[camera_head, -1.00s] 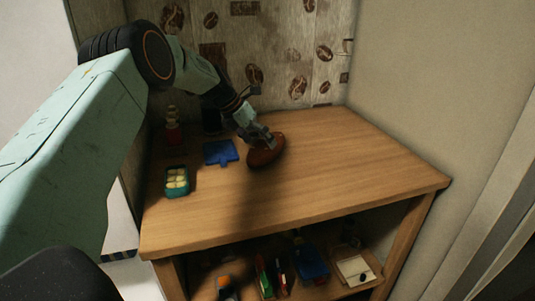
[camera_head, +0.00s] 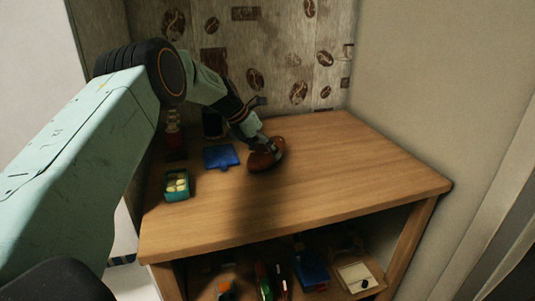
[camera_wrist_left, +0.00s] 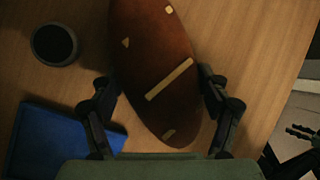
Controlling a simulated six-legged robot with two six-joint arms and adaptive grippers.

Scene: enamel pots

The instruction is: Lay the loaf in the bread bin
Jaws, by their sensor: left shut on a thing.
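The loaf (camera_head: 267,160) is a brown oval with pale marks, lying on or just above the wooden table top. My left gripper (camera_head: 266,147) comes down onto it from the upper left. In the left wrist view the loaf (camera_wrist_left: 150,60) lies between the two fingers (camera_wrist_left: 155,88), one along each long side, and they are shut on it. I cannot make out a bread bin in these views.
A flat blue thing (camera_head: 221,156) lies left of the loaf, with a dark cylinder (camera_head: 212,124) behind it. A teal container (camera_head: 177,186) with pale pieces stands at the left. The table's right side is clear. The lower shelf holds several items, including a pale tray (camera_head: 352,270).

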